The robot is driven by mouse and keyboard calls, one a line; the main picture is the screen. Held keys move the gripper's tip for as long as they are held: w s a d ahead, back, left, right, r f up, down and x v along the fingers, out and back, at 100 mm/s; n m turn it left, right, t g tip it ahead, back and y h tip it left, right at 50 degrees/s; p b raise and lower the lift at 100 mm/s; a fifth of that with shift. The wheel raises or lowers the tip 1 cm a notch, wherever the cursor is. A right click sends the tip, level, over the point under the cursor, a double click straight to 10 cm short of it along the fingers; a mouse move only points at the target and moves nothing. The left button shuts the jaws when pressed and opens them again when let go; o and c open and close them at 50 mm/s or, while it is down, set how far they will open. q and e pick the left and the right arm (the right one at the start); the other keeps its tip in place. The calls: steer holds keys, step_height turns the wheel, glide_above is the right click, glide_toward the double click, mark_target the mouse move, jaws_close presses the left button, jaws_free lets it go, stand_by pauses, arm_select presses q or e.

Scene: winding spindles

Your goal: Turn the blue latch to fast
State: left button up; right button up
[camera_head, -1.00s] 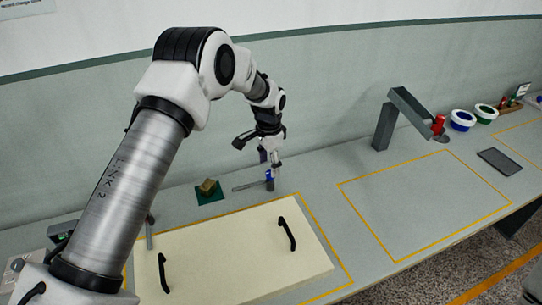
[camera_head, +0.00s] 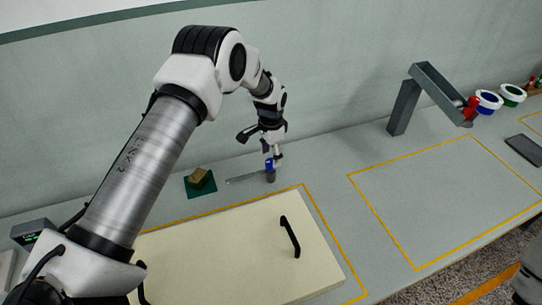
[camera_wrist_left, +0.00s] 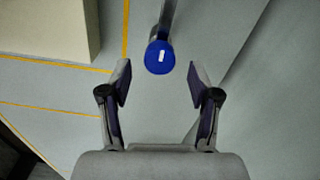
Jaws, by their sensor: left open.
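The blue latch (camera_head: 269,164) is a blue knob on a short grey post with a thin grey bar (camera_head: 243,178) reaching left from it, behind the cream board. In the left wrist view the blue knob (camera_wrist_left: 159,57) shows from above with a white mark on its top, and the bar runs away from it toward the top edge. My left gripper (camera_head: 273,156) is right at the latch from above. In the left wrist view its fingers (camera_wrist_left: 159,74) are spread, with the knob just beyond and between the tips, apart from both. My right gripper is not in view.
A cream board (camera_head: 235,255) with black handles (camera_head: 290,237) lies in front of the latch. A tan block (camera_head: 199,176) sits on a green pad (camera_head: 201,187) to the left. A grey angled stand (camera_head: 404,108) is at the right. The yellow-outlined area (camera_head: 440,205) is empty.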

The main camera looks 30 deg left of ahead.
arm_select(q)
steer(key=shift+f, duration=1.2)
jaws_close()
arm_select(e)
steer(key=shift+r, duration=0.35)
